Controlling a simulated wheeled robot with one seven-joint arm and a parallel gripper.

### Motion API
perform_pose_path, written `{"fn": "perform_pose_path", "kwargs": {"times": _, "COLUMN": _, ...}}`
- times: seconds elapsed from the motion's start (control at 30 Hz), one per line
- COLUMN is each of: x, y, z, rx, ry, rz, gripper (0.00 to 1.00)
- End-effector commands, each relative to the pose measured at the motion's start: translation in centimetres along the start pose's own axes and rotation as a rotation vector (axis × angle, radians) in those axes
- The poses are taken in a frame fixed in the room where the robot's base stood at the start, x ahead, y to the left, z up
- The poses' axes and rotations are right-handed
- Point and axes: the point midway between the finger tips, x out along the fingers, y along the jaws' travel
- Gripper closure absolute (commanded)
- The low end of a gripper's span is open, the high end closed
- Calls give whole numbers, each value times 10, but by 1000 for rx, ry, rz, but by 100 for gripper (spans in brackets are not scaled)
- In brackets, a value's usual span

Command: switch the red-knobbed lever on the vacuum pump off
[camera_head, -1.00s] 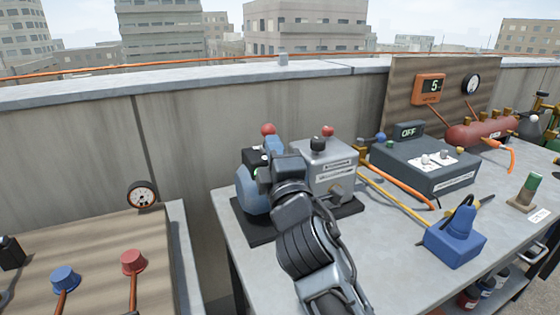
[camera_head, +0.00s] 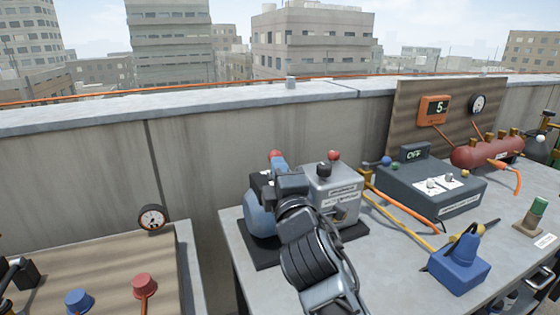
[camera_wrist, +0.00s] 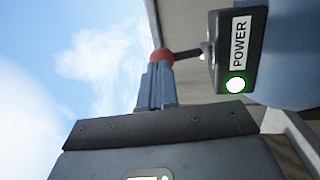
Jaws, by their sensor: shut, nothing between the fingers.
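The vacuum pump (camera_head: 262,222), with a blue rounded body and a grey box, stands on a dark base at the table's left end. A red knob (camera_head: 275,154) shows above its left part, right at the tip of my gripper (camera_head: 279,164). In the wrist view, the lever's red knob (camera_wrist: 162,56) sits just beyond the tip of my shut gripper (camera_wrist: 158,75), and its thin dark stem runs right. I cannot tell whether they touch. A POWER box (camera_wrist: 235,50) beside it shows a lit green light (camera_wrist: 236,85). My gripper hides part of the pump.
The grey box has another red knob (camera_head: 333,155) and a black knob (camera_head: 323,170) on top. To the right stand a dark control box (camera_head: 455,200) with an OFF display (camera_head: 416,153) and a blue device (camera_head: 460,263). A concrete wall (camera_head: 80,185) runs behind.

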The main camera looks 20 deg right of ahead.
Motion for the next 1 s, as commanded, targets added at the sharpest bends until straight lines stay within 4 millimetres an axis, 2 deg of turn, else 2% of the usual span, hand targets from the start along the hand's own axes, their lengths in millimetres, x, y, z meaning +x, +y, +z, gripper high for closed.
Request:
{"fn": "perform_pose_path", "kwargs": {"times": 0.03, "x": 3, "y": 10, "z": 0, "rx": -4, "ry": -1, "rz": -23, "gripper": 100}}
{"fn": "perform_pose_path", "kwargs": {"times": 0.07, "x": 4, "y": 11, "z": 0, "rx": -5, "ry": 0, "rz": -37, "gripper": 100}}
{"fn": "perform_pose_path", "kwargs": {"times": 0.37, "x": 16, "y": 14, "z": -2, "rx": -7, "ry": -1, "rz": -42, "gripper": 100}}
{"fn": "perform_pose_path", "kwargs": {"times": 1.0, "x": 55, "y": 22, "z": -9, "rx": -7, "ry": 0, "rz": -41, "gripper": 100}}
